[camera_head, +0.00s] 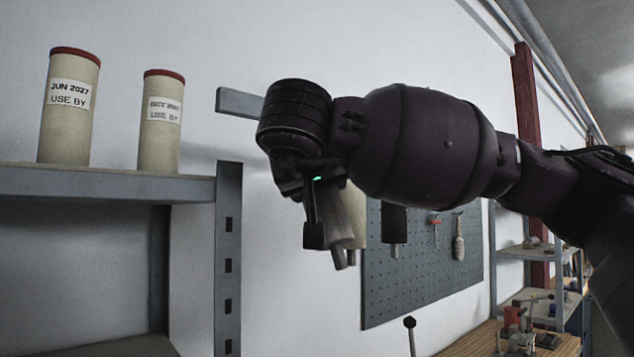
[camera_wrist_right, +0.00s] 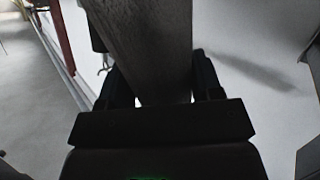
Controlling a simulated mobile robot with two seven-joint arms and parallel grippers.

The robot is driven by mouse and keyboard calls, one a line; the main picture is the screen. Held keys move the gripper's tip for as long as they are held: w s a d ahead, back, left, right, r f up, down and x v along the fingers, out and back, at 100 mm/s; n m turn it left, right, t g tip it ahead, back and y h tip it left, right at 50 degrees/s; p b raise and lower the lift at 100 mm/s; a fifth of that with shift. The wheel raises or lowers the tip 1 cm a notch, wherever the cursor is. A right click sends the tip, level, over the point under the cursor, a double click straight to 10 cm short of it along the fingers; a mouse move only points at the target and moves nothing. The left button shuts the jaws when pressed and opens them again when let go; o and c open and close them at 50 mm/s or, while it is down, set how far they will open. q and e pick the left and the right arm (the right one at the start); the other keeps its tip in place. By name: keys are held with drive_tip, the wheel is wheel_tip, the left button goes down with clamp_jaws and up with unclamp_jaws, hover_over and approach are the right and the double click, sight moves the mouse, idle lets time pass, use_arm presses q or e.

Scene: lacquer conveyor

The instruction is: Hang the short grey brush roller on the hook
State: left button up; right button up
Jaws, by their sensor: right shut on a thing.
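In the right wrist view the roller (camera_wrist_right: 150,45) shows as a broad grey textured body between the two fingers, running up out of the frame. The hook cannot be made out for sure; my wrist and arm cover part of the pegboard (camera_head: 420,275). My left gripper is not in view.
A grey bar (camera_head: 238,103) shows left of my wrist. A grey shelf (camera_head: 110,182) at the left bears two cream canisters (camera_head: 68,115) with red lids. A wooden bench (camera_head: 470,342) stands below right.

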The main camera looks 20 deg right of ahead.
drive_tip(key=o, duration=1.2)
drive_tip(key=shift+c, duration=0.2)
drive_tip(key=shift+s+a+r, duration=0.1)
drive_tip(key=shift+s+a, duration=0.15)
drive_tip(key=shift+s, duration=0.2)
drive_tip(key=b+v, duration=0.2)
drive_tip(key=v, duration=0.8)
drive_tip(key=shift+d, duration=0.1)
